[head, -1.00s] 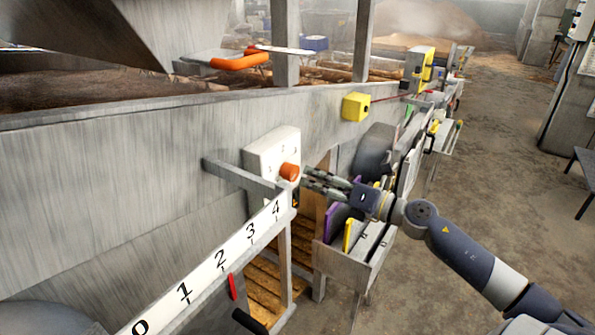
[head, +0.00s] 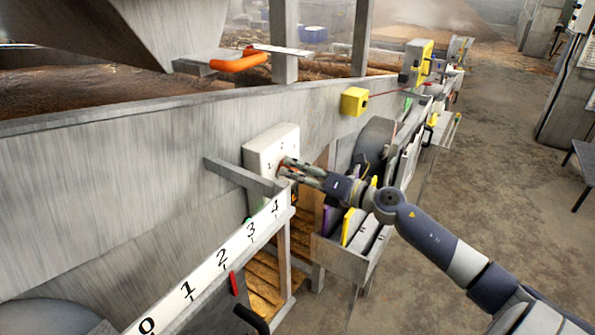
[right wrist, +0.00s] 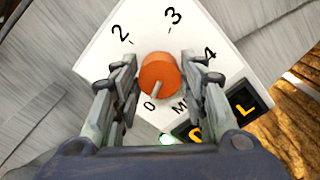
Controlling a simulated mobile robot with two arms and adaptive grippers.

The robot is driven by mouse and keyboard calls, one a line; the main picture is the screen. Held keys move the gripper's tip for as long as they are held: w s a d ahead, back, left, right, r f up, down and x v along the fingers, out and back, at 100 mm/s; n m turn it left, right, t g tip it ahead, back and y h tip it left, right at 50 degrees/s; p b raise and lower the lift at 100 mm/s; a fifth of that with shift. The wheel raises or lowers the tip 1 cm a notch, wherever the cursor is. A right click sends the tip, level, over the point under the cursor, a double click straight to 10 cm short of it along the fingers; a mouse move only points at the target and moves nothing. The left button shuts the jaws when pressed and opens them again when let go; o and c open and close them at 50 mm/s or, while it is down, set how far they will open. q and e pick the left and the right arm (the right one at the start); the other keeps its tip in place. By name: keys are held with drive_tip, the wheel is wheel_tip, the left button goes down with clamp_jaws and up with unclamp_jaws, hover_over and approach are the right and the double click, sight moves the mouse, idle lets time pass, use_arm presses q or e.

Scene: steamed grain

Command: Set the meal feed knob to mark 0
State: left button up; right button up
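The meal feed knob (right wrist: 160,75) is an orange round knob on a white tilted dial plate (right wrist: 148,22). A pale pointer line on it points down and left, roughly at the mark 0 in the right wrist view. Marks 2, 3 and 4 show around it. My right gripper (right wrist: 160,64) is open, with one finger on each side of the knob and little gap; I cannot tell whether they touch it. In the head view, my right gripper (head: 288,168) largely hides the knob in front of the white box (head: 262,150). My left gripper is not in view.
A dark panel with amber letters (right wrist: 245,103) and a green light (right wrist: 166,138) sit below the plate. A grey bar (head: 238,176) and a numbered scale rail (head: 205,270) run close by. A bin with upright boards (head: 340,255) is under my right arm.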

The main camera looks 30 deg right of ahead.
drive_tip(key=c, duration=0.4)
drive_tip(key=shift+o, duration=0.2)
drive_tip(key=shift+n+b, duration=0.9)
drive_tip(key=shift+b, duration=0.05)
drive_tip(key=o, duration=1)
drive_tip(key=shift+o, duration=0.3)
drive_tip(key=shift+w+d, duration=0.15)
drive_tip(key=shift+a+r, duration=0.1)
drive_tip(key=shift+a, duration=0.1)
